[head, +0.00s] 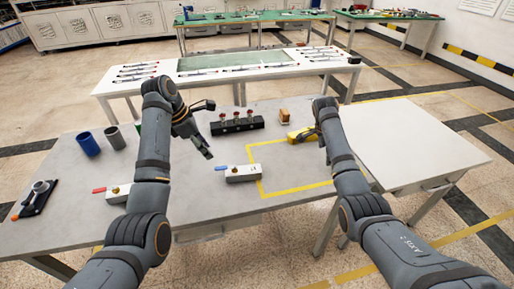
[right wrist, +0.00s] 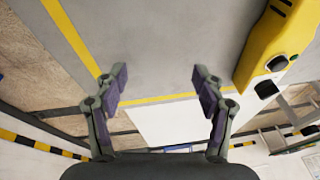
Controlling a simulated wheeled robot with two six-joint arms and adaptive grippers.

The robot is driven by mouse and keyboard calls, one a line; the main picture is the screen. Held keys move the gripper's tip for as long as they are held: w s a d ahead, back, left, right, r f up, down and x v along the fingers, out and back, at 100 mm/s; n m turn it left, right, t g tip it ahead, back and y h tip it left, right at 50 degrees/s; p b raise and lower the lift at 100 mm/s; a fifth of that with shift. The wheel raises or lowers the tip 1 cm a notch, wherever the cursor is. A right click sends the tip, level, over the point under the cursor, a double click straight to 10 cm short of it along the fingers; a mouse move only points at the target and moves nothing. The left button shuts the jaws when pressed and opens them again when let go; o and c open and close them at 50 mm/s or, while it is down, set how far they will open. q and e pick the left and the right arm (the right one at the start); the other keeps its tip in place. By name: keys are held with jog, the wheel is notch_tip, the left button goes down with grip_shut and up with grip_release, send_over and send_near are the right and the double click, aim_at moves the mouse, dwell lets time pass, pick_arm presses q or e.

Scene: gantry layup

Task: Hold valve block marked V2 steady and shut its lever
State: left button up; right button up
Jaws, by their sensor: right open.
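One (head: 243,174) has a blue lever (head: 222,168) and a brass-coloured fitting, and sits near the front middle. The other (head: 119,194) has a red lever (head: 99,190) and sits at the front left. Both levers point left; I cannot read which block is marked V2. My left gripper (head: 208,153) hangs above the table, behind and left of the blue-lever block, apart from it; its jaw opening is unclear. My right gripper (right wrist: 159,78) is open and empty in the right wrist view.
A yellow device (head: 302,135) lies beside my right gripper, also in the right wrist view (right wrist: 270,45). A black rack (head: 237,125) with red-topped parts, an orange-brown block (head: 285,116), blue and grey cups (head: 88,144) and a black tool holder (head: 36,199) stand around.

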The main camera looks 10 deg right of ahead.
jog(key=w+a+r+y, duration=0.1)
jog(key=a+r, duration=0.1)
jog(key=a, duration=0.7)
jog(key=a+r+y, duration=0.1)
jog(key=a+r, duration=0.1)
jog(key=a, duration=0.7)
notch_tip(320, 180, up, 4)
jog(key=f+g+y, duration=0.1)
send_over(253, 169)
notch_tip(253, 169, down, 10)
jog(key=shift+f, duration=0.1)
jog(key=shift+c, duration=0.3)
